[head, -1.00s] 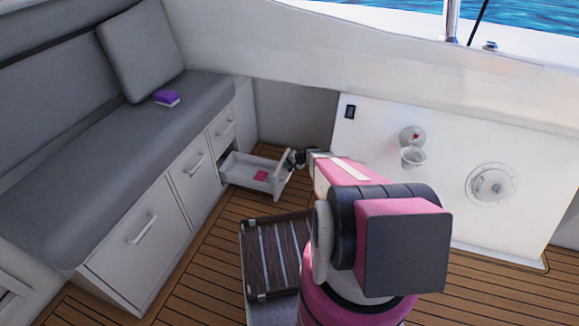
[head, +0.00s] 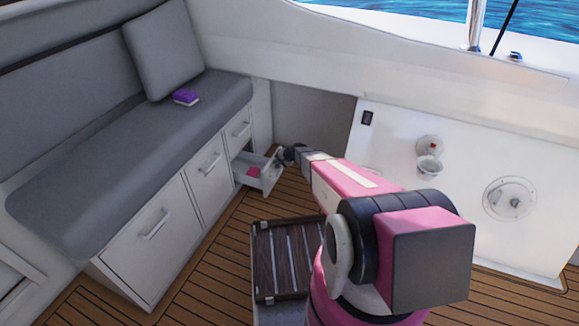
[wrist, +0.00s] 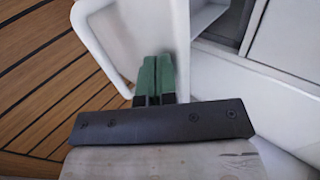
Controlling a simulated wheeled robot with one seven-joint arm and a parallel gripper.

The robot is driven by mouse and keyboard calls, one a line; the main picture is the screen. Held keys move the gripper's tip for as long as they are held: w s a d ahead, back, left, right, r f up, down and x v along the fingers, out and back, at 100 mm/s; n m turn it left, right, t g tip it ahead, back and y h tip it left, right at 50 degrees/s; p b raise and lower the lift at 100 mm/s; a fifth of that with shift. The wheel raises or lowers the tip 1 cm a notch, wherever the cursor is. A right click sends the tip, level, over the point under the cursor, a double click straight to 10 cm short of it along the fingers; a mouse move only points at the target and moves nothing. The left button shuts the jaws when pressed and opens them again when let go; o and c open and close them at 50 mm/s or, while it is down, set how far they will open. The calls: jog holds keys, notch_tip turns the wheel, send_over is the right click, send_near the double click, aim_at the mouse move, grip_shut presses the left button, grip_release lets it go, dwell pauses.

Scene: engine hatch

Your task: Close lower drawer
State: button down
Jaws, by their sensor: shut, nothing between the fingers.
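The lower drawer (head: 251,177) is white and stands partly open at the far end of the bench cabinet, below a shut upper drawer (head: 239,130). A pink block (head: 253,172) lies inside it. My gripper (head: 281,158) is at the outer face of the drawer front. In the wrist view, the green fingertips (wrist: 154,78) are together and empty, up against the white drawer front (wrist: 133,28). Its handle (wrist: 92,60) loops out to the left of the fingers. I cannot tell exactly where the fingertips touch.
The grey bench (head: 130,145) has a pillow (head: 163,55) and a purple-and-white sponge (head: 186,97) on it. A dark wooden slatted top (head: 285,258) stands beside my arm. Wooden floor (head: 215,245) is clear before the cabinet. A white wall (head: 460,150) is at the right.

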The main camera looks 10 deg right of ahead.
jog(key=w+a, duration=0.5)
jog(key=a, duration=0.4)
jog(key=w+a, duration=0.5)
jog(key=a, duration=0.4)
jog(key=shift+w+a, duration=0.2)
jog(key=shift+w, duration=0.2)
jog(key=shift+w+a, duration=0.1)
jog(key=shift+a, duration=0.05)
jog(key=s+d+f+v, duration=0.1)
jog(key=d+f+v, duration=0.1)
jog(key=v, duration=1.2)
jog(key=s+d+r+n+g+h, duration=0.1)
jog(key=s+d+r, duration=0.5)
jog(key=s, duration=0.8)
jog(key=s+d+r+n+g+h, duration=0.2)
jog(key=s+d+r+n+h, duration=0.1)
jog(key=s+d+r, duration=0.4)
jog(key=s+d+r+n+g+h, duration=0.1)
jog(key=s+d+r+h, duration=0.3)
jog(key=s+r, duration=0.7)
jog(key=s+d+n, duration=0.1)
jog(key=s+d, duration=0.1)
jog(key=s, duration=0.9)
jog(key=shift+d+r+g, duration=0.15)
jog(key=shift+d+g, duration=0.2)
jog(key=shift+g, duration=0.05)
jog(key=shift+w, duration=0.1)
